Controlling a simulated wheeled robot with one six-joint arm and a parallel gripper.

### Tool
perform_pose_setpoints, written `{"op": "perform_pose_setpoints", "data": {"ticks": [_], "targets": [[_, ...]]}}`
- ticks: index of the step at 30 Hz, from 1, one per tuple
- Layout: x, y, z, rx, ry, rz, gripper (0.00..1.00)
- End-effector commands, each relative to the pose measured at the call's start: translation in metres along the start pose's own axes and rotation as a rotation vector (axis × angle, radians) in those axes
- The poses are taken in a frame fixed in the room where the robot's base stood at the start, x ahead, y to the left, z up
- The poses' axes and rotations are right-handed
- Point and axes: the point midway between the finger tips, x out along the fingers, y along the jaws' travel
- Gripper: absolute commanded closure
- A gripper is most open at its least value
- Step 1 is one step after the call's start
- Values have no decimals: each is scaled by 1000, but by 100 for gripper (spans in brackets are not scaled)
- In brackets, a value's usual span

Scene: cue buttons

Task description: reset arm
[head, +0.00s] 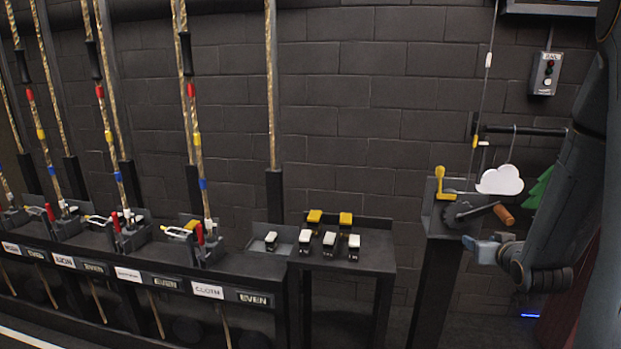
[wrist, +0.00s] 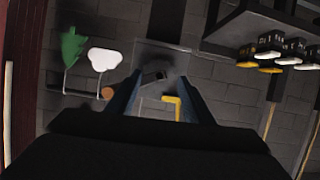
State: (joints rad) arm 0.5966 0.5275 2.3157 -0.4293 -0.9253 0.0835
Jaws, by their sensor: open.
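My gripper (head: 484,246) is at the right in the head view, at the end of my dark arm. Its jaws are open and look empty. It is close to a black stand (head: 436,215) that carries a crank with a wooden handle (head: 503,214) and a yellow lever (head: 440,180). In the wrist view my gripper (wrist: 160,92) shows two blue-grey fingers apart, with the stand between and beyond them. The wooden handle end (wrist: 108,92) is just left of the left finger, and the yellow lever (wrist: 172,99) shows near the right finger. I cannot tell whether anything touches.
A white cloud cutout (head: 499,180) and a green tree cutout (head: 541,186) hang behind the crank. A small table (head: 375,257) with several yellow and white buttons stands left of the stand. A bench with ropes and labels (head: 207,290) fills the left. A control box (head: 545,74) is on the wall.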

Motion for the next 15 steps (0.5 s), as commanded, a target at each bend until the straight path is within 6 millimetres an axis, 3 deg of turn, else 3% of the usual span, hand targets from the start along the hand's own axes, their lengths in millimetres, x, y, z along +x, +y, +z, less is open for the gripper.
{"op": "perform_pose_setpoints", "data": {"ticks": [1,5,8,15], "targets": [[-5,-25,2,-15,-72,-13,53],[-30,-77,25,-38,-282,-30,53],[-61,-116,44,-58,-442,-50,53],[-168,-195,91,-109,-818,-119,53]]}}
